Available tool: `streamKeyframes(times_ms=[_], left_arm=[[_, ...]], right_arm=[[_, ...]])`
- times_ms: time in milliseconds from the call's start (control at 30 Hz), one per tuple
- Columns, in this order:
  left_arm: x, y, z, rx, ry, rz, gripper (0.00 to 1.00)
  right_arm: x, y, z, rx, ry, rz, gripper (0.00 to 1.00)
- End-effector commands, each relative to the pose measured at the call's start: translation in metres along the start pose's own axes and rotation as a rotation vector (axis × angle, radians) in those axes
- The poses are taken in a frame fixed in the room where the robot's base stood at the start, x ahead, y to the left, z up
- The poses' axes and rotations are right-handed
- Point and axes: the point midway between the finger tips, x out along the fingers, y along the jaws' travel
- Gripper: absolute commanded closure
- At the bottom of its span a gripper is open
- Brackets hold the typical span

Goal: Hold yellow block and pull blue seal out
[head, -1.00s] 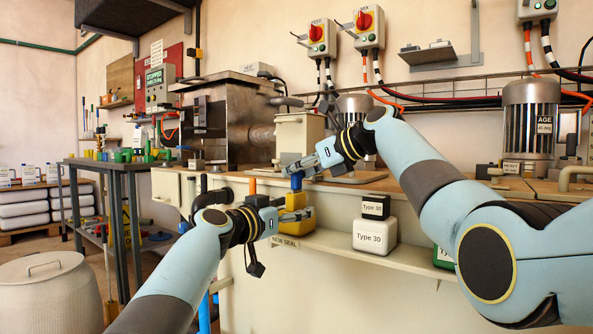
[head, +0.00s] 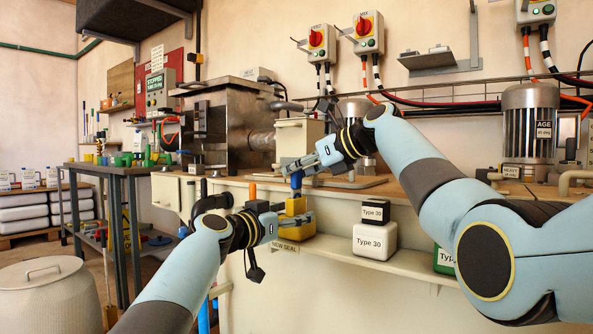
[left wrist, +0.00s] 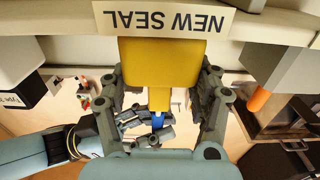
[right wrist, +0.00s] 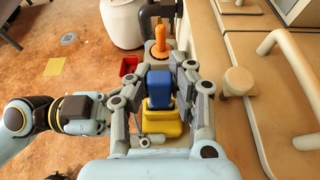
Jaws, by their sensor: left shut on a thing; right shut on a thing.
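The yellow block (head: 297,207) sits on the shelf above the NEW SEAL label. It shows large in the left wrist view (left wrist: 160,62). My left gripper (head: 292,222) is shut on it, one finger on each side (left wrist: 160,85). The blue seal (head: 296,182) stands upright above the block, and shows above the yellow in the right wrist view (right wrist: 159,86). My right gripper (head: 298,166) is shut on the blue seal from above, with fingers on both its sides (right wrist: 158,75). The seal's lower end is hidden, so I cannot tell whether it is still in the block.
A white Type 30 container (head: 375,240) with a smaller one on top (head: 375,211) stands right of the block on the shelf. An orange peg (right wrist: 157,45) stands beyond the block. A metal machine (head: 232,120) stands behind on the worktop.

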Motion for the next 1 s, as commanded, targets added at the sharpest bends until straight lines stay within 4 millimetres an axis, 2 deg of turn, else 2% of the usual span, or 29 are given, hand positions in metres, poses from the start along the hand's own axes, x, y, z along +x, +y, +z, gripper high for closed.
streamKeyframes(times_ms=[800,1000], left_arm=[[0.000,0.000,0.000,0.000,-0.001,0.000,0.74],[0.000,0.000,0.000,0.000,-0.001,0.000,0.74]], right_arm=[[-0.019,0.000,0.045,-0.001,0.000,0.000,1.00],[-0.020,0.000,0.048,0.000,0.000,0.000,1.00]])
